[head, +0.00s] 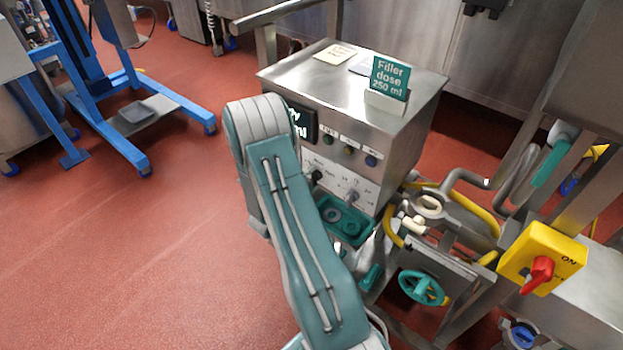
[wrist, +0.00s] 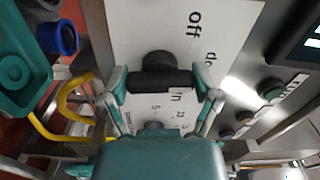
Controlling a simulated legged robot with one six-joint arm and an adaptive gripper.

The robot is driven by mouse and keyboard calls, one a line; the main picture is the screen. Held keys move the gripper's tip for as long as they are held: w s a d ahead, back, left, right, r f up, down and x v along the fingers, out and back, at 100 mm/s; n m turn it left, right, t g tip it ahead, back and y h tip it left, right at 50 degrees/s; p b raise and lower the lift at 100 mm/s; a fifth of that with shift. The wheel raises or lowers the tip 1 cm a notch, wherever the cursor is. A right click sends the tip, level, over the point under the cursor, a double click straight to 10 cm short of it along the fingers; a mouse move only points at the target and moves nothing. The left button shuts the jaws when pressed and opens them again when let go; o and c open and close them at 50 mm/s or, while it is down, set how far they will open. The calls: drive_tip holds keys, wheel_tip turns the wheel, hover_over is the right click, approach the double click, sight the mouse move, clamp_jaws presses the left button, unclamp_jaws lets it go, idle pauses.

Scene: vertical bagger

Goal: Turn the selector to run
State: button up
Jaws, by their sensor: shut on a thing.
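The selector (wrist: 160,78) is a black knob with a bar handle on a white label plate (wrist: 135,25). In the wrist view its bar lies level across the picture. My gripper (wrist: 161,82) has one finger at each end of the bar and is shut on it. "off" is printed above right of the knob, part of a "do…" word to its right, and "un" just below it. I cannot tell which word the knob points at. In the head view the selector (head: 317,175) shows small on the cabinet front, and my arm hides the gripper.
A second, grey knob (head: 352,195) sits right of the selector. Push buttons (head: 349,151) and a dark display (head: 302,122) are above. A green tray (head: 343,220) juts out below. A yellow switch box (head: 541,258) and pipework crowd the right. Red floor (head: 130,250) is open at left.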

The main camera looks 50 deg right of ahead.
drive_tip(key=m, duration=0.6)
drive_tip(key=shift+r+m, duration=0.1)
drive_tip(key=shift+m, duration=3.7)
drive_tip(key=o, duration=0.9)
drive_tip(key=shift+c, duration=0.2)
drive_tip(key=shift+s+a, duration=0.15)
drive_tip(key=shift+a, duration=1.1)
drive_tip(key=shift+s+a, duration=0.1)
drive_tip(key=shift+a, duration=1.15)
drive_tip(key=s+a, duration=0.1)
drive_tip(key=a, duration=1.1)
